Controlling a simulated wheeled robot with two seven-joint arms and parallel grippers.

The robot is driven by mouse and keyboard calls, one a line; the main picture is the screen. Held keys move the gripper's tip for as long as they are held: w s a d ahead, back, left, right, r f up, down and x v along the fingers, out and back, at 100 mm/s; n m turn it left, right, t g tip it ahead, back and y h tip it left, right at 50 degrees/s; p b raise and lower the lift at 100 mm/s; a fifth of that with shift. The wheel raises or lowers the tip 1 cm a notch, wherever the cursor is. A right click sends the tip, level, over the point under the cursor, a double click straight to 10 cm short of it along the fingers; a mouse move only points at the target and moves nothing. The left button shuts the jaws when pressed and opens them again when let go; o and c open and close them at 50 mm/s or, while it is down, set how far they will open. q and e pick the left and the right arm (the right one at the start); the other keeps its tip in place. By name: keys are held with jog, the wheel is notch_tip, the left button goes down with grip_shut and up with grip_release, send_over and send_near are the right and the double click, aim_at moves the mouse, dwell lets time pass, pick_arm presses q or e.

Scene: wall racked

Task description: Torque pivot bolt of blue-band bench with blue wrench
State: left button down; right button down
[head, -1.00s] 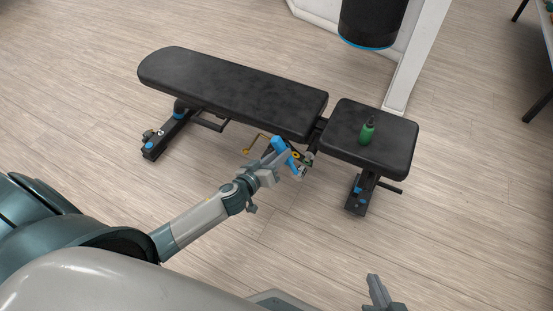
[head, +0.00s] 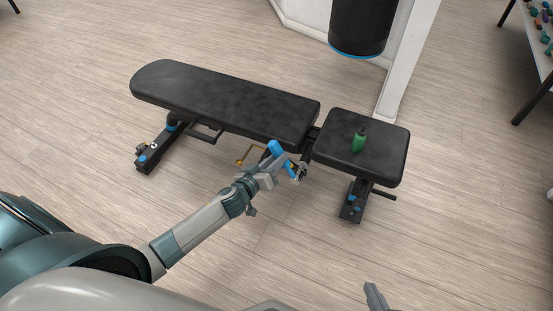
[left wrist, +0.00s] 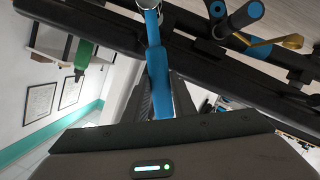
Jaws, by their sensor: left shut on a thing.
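The black bench (head: 215,98) with blue-marked feet stands on the floor ahead. My left gripper (head: 276,166) is at its near side, below the gap between back pad and seat. It is shut on the blue wrench (head: 277,149). In the left wrist view the wrench (left wrist: 157,62) runs up from between the fingers (left wrist: 160,98) to a metal ring at the top edge, close to the bench frame. I cannot tell whether that ring is around the pivot bolt; the bolt itself is not clear. Only part of my right gripper (head: 375,297) shows at the bottom edge; its jaws are unclear.
A brass lever (head: 245,157) sticks out under the back pad. A black punching bag (head: 362,25) and white post (head: 405,65) stand behind. A rack (head: 540,70) is at far right. The near floor is clear.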

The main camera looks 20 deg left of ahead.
pick_arm(q)
jog(key=shift+w, duration=1.75)
dwell(0.3)
jog(key=c, duration=2)
grip_release()
grip_shut()
